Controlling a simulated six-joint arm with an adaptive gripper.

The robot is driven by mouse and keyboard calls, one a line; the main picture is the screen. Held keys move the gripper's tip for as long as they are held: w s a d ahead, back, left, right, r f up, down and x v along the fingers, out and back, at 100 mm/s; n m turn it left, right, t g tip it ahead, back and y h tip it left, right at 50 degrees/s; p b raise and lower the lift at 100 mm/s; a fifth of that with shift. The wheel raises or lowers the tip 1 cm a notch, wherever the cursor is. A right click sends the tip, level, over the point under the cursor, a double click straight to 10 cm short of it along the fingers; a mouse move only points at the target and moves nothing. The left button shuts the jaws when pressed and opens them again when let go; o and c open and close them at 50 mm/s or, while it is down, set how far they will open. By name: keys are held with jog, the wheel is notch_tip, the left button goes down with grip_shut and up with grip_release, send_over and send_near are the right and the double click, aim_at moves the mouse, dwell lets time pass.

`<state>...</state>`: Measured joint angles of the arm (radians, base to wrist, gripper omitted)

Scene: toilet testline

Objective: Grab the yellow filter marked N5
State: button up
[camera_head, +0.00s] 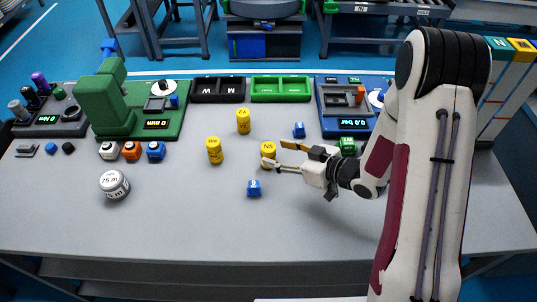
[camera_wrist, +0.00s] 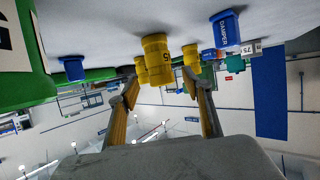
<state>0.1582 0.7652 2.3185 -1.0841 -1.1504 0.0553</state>
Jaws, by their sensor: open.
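The yellow filter marked N5 (camera_head: 268,151) stands upright on the grey table, in front of my gripper. In the wrist view, which is upside down, the same filter (camera_wrist: 156,62) shows a "5" and sits between the fingertips, nearer the left one. My gripper (camera_head: 275,154) is open and reaches in from the right, fingers pointing left, with the near fingertip overlapping the filter's lower part. The open fingers also show in the wrist view (camera_wrist: 162,82). I cannot tell if either finger touches the filter.
Two other yellow filters stand nearby, one to the left (camera_head: 214,151) and one behind (camera_head: 243,121). A blue part (camera_head: 254,188) lies in front, another blue part (camera_head: 299,130) behind, and a green part (camera_head: 347,146) by my wrist. The table's front is mostly clear.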

aim_at(274, 154)
jog(key=shift+f+x, duration=0.2)
jog(key=shift+x, duration=1.1)
jog(key=shift+f+x, duration=0.2)
jog(key=shift+x, duration=1.1)
jog(key=shift+s+d, duration=0.1)
jog(key=shift+s, duration=0.05)
jog(key=c, duration=1.2)
